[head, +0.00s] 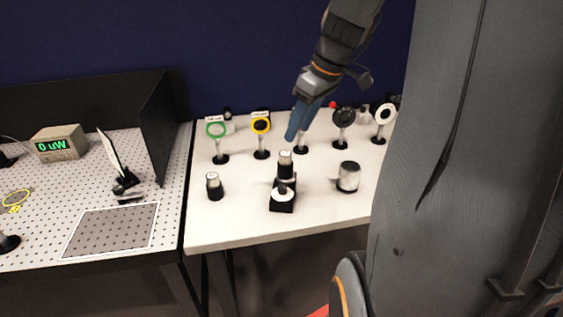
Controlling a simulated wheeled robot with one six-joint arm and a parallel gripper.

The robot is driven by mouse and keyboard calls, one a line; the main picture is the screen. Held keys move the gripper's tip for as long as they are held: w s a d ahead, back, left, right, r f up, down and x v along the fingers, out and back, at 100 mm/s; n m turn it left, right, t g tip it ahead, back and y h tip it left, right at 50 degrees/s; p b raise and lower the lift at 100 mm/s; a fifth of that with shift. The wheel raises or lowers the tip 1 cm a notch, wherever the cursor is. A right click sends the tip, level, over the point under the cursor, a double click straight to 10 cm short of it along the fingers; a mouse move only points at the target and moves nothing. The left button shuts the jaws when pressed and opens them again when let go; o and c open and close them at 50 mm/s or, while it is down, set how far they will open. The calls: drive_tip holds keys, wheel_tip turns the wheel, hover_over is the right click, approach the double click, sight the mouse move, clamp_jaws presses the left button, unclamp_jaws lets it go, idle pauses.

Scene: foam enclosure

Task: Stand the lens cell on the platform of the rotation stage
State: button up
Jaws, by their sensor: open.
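The rotation stage appears to be the small black block with a pale round top (283,197) near the middle of the white table. A small dark cylinder with a pale top (285,163) stands right behind it; I cannot tell whether they touch. A similar cylinder (213,185) stands to the left, and a wider silver-and-black cylinder (348,177) to the right. I cannot tell for sure which is the lens cell. My gripper (292,137), with blue fingers, is open, pointing down above and behind the small dark cylinder. Nothing shows between its fingers.
A perforated board (60,200) with a meter (60,144) lies left, beyond a black partition (163,125). The white table's front is clear.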

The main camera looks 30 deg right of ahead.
drive_tip(key=s+a+f+m+g+h, duration=0.1)
drive_tip(key=s+a+f+m, duration=0.1)
drive_tip(key=s+a+f, duration=0.3)
drive_tip(key=s+a+f+m+g+h, duration=0.1)
drive_tip(key=s+a+f+m, duration=0.2)
drive_tip(key=a, duration=0.8)
wheel_tip(320, 180, down, 5)
drive_tip(key=shift+s+r, duration=0.15)
drive_tip(key=shift+s, duration=0.85)
drive_tip(key=shift+a, duration=0.1)
drive_tip(key=shift+f+b, duration=0.9)
drive_tip(key=shift+f, duration=0.1)
